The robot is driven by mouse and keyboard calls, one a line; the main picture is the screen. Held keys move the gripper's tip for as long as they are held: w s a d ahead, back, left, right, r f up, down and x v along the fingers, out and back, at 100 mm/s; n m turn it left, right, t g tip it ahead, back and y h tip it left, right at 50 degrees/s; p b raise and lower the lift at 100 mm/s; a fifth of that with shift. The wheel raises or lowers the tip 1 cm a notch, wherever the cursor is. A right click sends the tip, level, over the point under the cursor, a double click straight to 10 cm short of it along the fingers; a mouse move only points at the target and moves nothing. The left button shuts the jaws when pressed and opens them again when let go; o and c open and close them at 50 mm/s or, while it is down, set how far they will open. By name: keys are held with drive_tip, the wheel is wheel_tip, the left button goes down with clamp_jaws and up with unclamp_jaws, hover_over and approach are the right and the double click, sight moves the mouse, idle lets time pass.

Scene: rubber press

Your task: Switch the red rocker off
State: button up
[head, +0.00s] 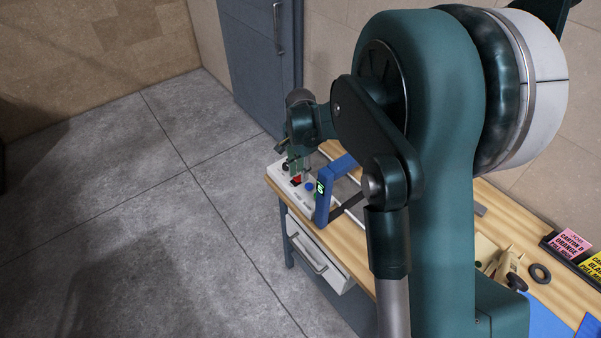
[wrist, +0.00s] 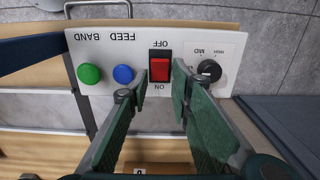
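The red rocker (wrist: 160,70) sits in a black frame on a white control panel (wrist: 218,42). In the wrist view the panel's lettering is upside down, with OFF above the rocker and ON below it. I cannot tell which side is pressed in. My gripper (wrist: 159,76) is open, with one fingertip on each side of the rocker; contact is not clear. In the head view the rocker (head: 297,180) shows small and red just below my gripper (head: 294,163), at the bench's far left end.
A blue button (wrist: 123,74) and a green button (wrist: 89,74) lie left of the rocker in the wrist view. A black knob (wrist: 209,70) lies close to its right.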

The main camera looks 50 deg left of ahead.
drive_tip(key=shift+f, duration=0.35)
drive_tip(key=c, duration=0.6)
drive_tip(key=shift+s, duration=0.15)
drive_tip(key=shift+s+f+t+b, duration=0.1)
drive_tip(key=shift+s+t+b, duration=0.1)
drive_tip(key=shift+t+b, duration=1.1)
drive_tip(key=o, duration=0.6)
drive_tip(key=shift+r, duration=0.2)
